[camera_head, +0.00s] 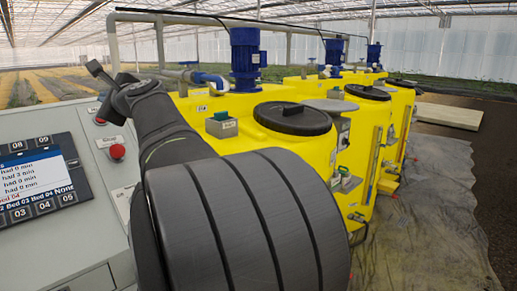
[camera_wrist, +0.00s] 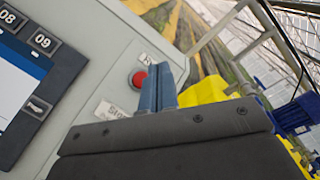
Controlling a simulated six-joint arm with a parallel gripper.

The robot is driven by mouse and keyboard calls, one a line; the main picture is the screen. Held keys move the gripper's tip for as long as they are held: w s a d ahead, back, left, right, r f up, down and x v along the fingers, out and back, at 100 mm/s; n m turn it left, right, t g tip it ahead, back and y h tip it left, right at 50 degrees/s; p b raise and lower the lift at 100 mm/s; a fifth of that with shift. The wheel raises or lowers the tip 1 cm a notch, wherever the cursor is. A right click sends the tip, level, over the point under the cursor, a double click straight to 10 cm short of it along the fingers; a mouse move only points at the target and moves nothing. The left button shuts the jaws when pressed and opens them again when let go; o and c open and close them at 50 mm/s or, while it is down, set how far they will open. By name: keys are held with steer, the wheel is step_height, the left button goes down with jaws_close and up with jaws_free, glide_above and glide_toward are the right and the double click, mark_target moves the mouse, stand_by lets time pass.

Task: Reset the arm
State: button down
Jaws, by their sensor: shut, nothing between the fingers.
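My arm reaches from the bottom of the head view up and to the left. My gripper (camera_head: 96,70) is at its far end, in front of the upper right part of the grey control cabinet (camera_head: 55,250). In the wrist view my gripper (camera_wrist: 158,80) shows two blue-grey fingers side by side, shut and with nothing held. Just left of the fingers in that view is a red push button (camera_wrist: 138,79) on the cabinet face. The button also shows in the head view (camera_head: 117,151), below my gripper. I cannot tell how far the fingers are from the panel.
A display screen (camera_head: 32,177) with numbered keys is on the cabinet at left. Yellow tanks (camera_head: 270,150) with black lids (camera_head: 292,117) and blue motors (camera_head: 245,55) stand right of my arm. Pipes (camera_head: 112,45) run behind. Grey sheeting (camera_head: 430,240) covers the floor at right.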

steer(key=s+d+r+n+h, duration=0.2)
steer(key=s+d+n, duration=0.3)
steer(key=n, duration=0.7)
steer(key=s+d+r+n+g+h, duration=0.1)
steer(key=s+d+r+n+h, duration=0.1)
steer(key=s+d+n, duration=0.4)
steer(key=s+r+n, duration=0.1)
steer(key=n, duration=0.4)
steer(key=shift+d+n+h, duration=0.25)
steer(key=shift+n+h, duration=0.05)
steer(key=shift+n, duration=0.1)
stand_by(0.8)
stand_by(1.2)
